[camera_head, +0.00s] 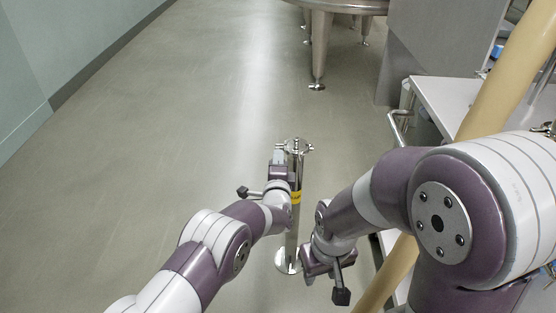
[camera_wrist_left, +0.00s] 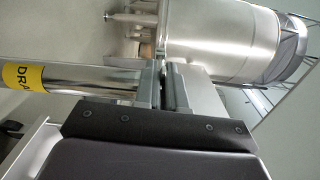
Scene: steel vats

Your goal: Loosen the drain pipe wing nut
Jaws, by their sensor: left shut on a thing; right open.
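The drain pipe (camera_head: 294,225) stands upright on a round floor flange in the head view, with a yellow label. It lies sideways at the left of the left wrist view (camera_wrist_left: 85,80), its label reading "DRA". Small metal clamp parts (camera_head: 297,147) sit at the pipe's top. My left gripper (camera_head: 279,154) is at the top, just left of the pipe, shut on a small part that I take to be the wing nut; the fingers (camera_wrist_left: 161,88) mostly hide it. My right gripper (camera_head: 308,272) is low, right of the pipe's base, and open; its fingertips are hard to make out.
A steel vat on legs (camera_head: 320,30) stands at the back, and a steel vessel (camera_wrist_left: 210,40) fills the upper left wrist view. A white-topped bench (camera_head: 450,98) and a slanted beige pole (camera_head: 512,75) are on the right. The floor (camera_head: 130,160) on the left is clear.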

